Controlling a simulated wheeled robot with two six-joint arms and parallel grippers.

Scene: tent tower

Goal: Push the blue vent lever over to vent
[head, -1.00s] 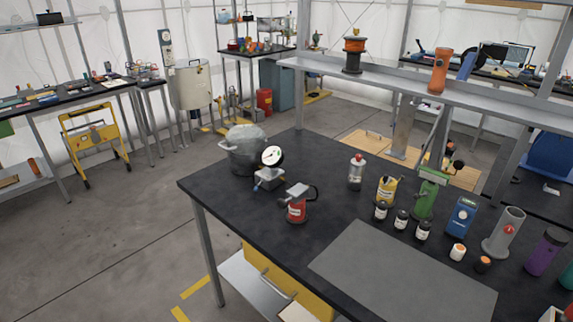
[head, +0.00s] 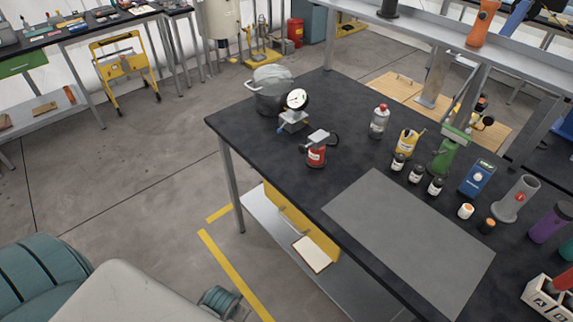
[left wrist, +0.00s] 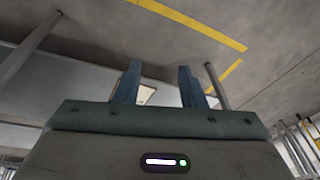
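The small blue lever (head: 281,127) sticks out low at the left of a metal block with a round white gauge (head: 297,99). This gauge unit stands near the far left edge of the black workbench (head: 340,115). The lever is too small to tell its exact setting. My left gripper (left wrist: 159,72) is open and empty in the left wrist view, its two blue fingers apart, with floor and the bench's underside beyond. It is well away from the lever. My right gripper is not in view.
Several bottles and a grey mat (head: 410,235) occupy the bench's right part.

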